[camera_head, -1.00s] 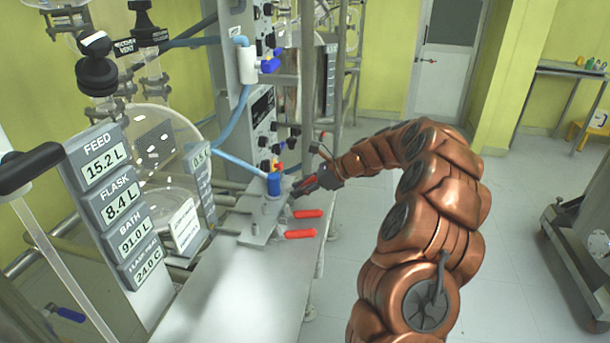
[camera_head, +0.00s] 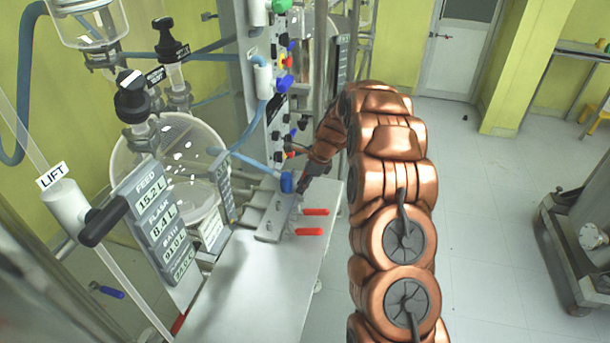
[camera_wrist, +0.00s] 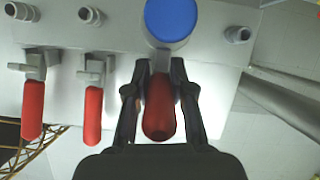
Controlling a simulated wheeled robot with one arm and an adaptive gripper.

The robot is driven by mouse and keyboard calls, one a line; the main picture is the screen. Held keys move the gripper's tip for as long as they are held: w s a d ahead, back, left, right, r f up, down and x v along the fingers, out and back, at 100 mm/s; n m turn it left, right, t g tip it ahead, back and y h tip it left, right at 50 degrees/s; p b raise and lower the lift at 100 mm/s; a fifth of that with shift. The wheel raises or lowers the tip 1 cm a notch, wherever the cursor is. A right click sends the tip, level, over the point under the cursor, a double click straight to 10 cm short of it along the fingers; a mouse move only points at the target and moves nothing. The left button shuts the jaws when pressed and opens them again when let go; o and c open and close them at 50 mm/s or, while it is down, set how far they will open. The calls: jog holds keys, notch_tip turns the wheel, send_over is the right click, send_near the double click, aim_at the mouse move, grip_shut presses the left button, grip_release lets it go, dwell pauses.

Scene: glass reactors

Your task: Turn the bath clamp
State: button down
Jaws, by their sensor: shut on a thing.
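A grey metal plate (camera_head: 270,222) at the bench edge carries several red-handled clamps; I cannot read which one is labelled bath. In the wrist view two red handles (camera_wrist: 33,110) (camera_wrist: 93,115) hang free at the left. A third red handle (camera_wrist: 160,110) lies below a round blue cap (camera_wrist: 170,18). My gripper (camera_wrist: 158,72) is shut on this third handle, one dark finger on each side. In the head view my gripper (camera_head: 304,188) is beside the blue cap (camera_head: 287,182), and the held handle is mostly hidden.
A display panel (camera_head: 160,225) reading feed, flask and bath stands left of the plate, before a round glass vessel (camera_head: 190,150). A blue hose (camera_head: 250,160) runs just behind. The white bench top (camera_head: 250,290) in front is clear.

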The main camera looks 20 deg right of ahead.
jog(key=shift+a+g+h+p, duration=0.25)
jog(key=shift+g+h+p, duration=0.15)
jog(key=shift+p, duration=0.4)
jog(key=shift+w+f, duration=0.1)
jog(key=shift+f, duration=0.05)
jog(key=c, duration=1)
grip_release()
jog(key=shift+d+r, duration=0.2)
jog(key=shift+r, duration=0.45)
jog(key=v, duration=1)
jog(key=shift+r, duration=0.45)
